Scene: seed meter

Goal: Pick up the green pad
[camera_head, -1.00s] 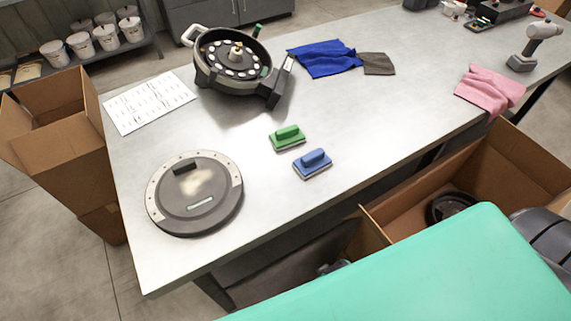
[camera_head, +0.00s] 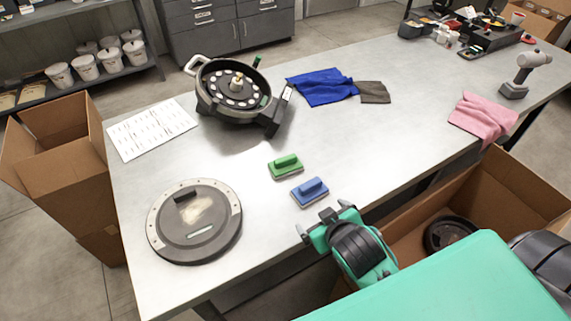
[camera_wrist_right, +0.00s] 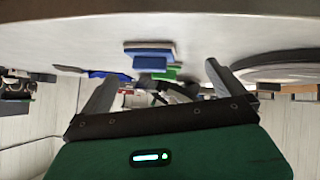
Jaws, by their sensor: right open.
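The green pad (camera_head: 286,166) lies flat on the grey table, its raised handle facing up. In the right wrist view it shows as a small green strip (camera_wrist_right: 167,73), partly hidden by the blue pad. The blue pad (camera_head: 310,191) lies just in front of it, a small gap apart; it also shows in the right wrist view (camera_wrist_right: 150,52). My right gripper (camera_head: 323,219) is open and empty at the table's front edge, nearer to the blue pad than to the green one. My left gripper is not in view.
A round grey disc (camera_head: 222,240) lies to the left on the table (camera_head: 395,130). A seed meter housing (camera_head: 236,91), a printed sheet (camera_head: 150,130), a blue cloth (camera_head: 320,88) and a pink cloth (camera_head: 482,117) lie around. An open cardboard box (camera_head: 490,190) stands below the front edge.

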